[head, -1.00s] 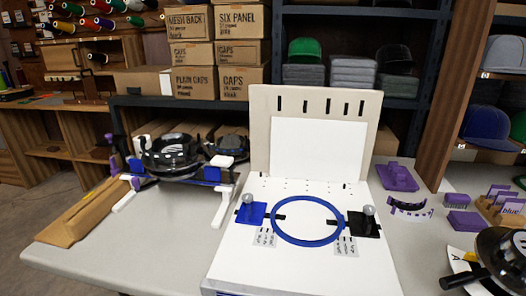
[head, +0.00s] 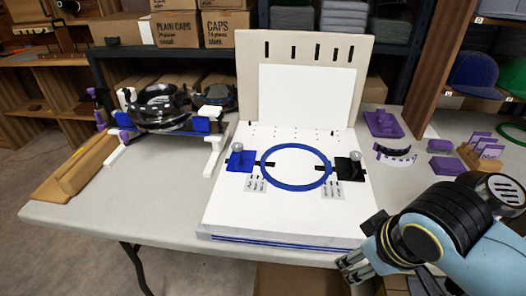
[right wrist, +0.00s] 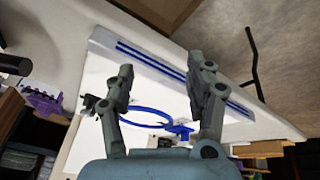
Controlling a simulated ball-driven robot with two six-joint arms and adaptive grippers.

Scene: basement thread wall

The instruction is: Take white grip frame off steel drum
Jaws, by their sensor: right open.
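A dark, glossy round drum-like piece (head: 160,108) sits on the left of the table, on a stand with a blue bar and white legs. White parts (head: 211,112) show at its right side, above a blue block. I cannot tell which white part is the grip frame, or whether it touches the drum. My right gripper (head: 352,264) hangs at the table's front edge, right of the white board, far from the drum. In the right wrist view its two fingers (right wrist: 164,75) are apart with nothing between them. My left gripper is not in view.
A white board (head: 230,210) with a blue ring (head: 295,167) and an upright back panel fills the middle. Purple parts (head: 383,123) lie at the right.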

